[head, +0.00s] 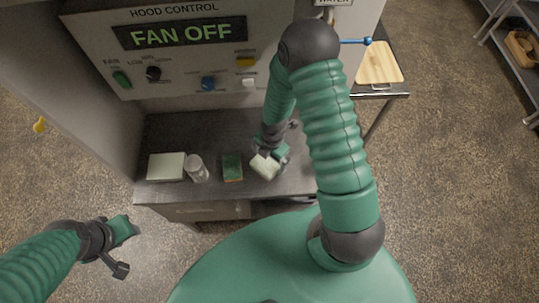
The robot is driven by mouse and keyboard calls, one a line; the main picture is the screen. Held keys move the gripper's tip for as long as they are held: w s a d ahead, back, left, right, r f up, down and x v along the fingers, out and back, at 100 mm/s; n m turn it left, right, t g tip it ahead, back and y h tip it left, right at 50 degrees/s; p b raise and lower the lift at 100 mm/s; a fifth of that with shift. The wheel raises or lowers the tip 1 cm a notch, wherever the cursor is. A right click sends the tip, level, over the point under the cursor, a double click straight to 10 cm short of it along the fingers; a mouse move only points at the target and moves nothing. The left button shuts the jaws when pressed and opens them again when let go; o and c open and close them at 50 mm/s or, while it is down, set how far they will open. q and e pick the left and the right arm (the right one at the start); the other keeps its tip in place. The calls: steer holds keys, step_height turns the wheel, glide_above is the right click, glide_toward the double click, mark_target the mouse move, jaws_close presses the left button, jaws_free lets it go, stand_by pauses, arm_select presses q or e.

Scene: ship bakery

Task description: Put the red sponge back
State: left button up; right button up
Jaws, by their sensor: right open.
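No sponge that looks red shows in the head view. A dark green sponge-like block (232,168) with a brownish edge lies on the counter under the hood panel. A pale block (264,166) lies to its right, at my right gripper (270,156). My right gripper is open, pointing down at the pale block, with its fingers at the block's far side; whether they touch it I cannot tell. My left gripper (124,247) is open and empty, low at the left, over the floor and away from the counter.
The metal counter (195,133) also holds a pale flat block (166,167) and a clear jar (197,169) at the left. The hood control panel (185,55) rises behind. A side table with a wooden board (378,63) stands at the right, and a shelf (510,50) beyond.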

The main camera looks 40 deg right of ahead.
mark_target(271, 161)
steer(key=shift+d+r, duration=0.15)
steer(key=shift+r, duration=0.3)
step_height(271, 161, up, 11)
steer(key=s+a+r+m+t, duration=0.1)
steer(key=s+a+r+m, duration=0.25)
steer(key=m, duration=0.65)
steer(key=s+a+r+m+t, duration=0.15)
steer(key=a+r+m, duration=0.3)
steer(key=m, duration=0.65)
step_height(271, 161, down, 10)
steer(key=d+b, duration=0.1)
steer(key=b, duration=0.9)
steer(key=shift+w+b, duration=0.2)
steer(key=shift+b, duration=0.1)
steer(key=shift+d, duration=0.15)
